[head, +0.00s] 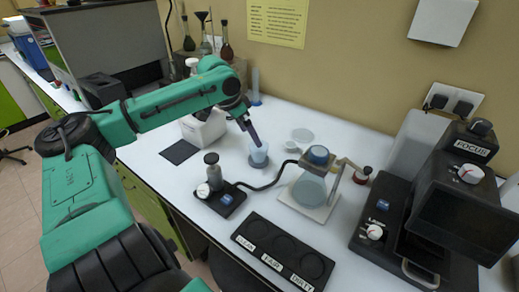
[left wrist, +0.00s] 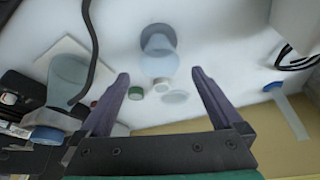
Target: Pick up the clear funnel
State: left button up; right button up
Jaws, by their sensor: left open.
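The clear funnel (head: 259,153) is a translucent, bluish piece standing upright on a small dark round base on the white bench. In the left wrist view the funnel (left wrist: 158,65) shows with its wide end nearest the camera, above its grey base (left wrist: 157,37). My left gripper (head: 255,141) is just above and beside the funnel, with its purple fingers pointing down. In the left wrist view the open fingers (left wrist: 161,76) lie on either side of the funnel's wide end, with nothing visibly held. Whether a finger touches it cannot be told. My right gripper is not in view.
A flask (head: 309,188) with a blue cap stands on a white plate to the right. A gauge pump (head: 214,190) with a black hose sits in front. A labelled black tray (head: 283,250) lies nearer. Clear dishes (head: 302,135) lie behind; a microscope (head: 440,215) stands at right.

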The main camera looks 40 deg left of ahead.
aim_at(259, 154)
pick_arm(q)
jog(key=x, duration=0.6)
jog(key=shift+w+d+f, duration=0.15)
jog(key=shift+w+f, duration=0.15)
jog(key=shift+f, duration=0.05)
grip_shut()
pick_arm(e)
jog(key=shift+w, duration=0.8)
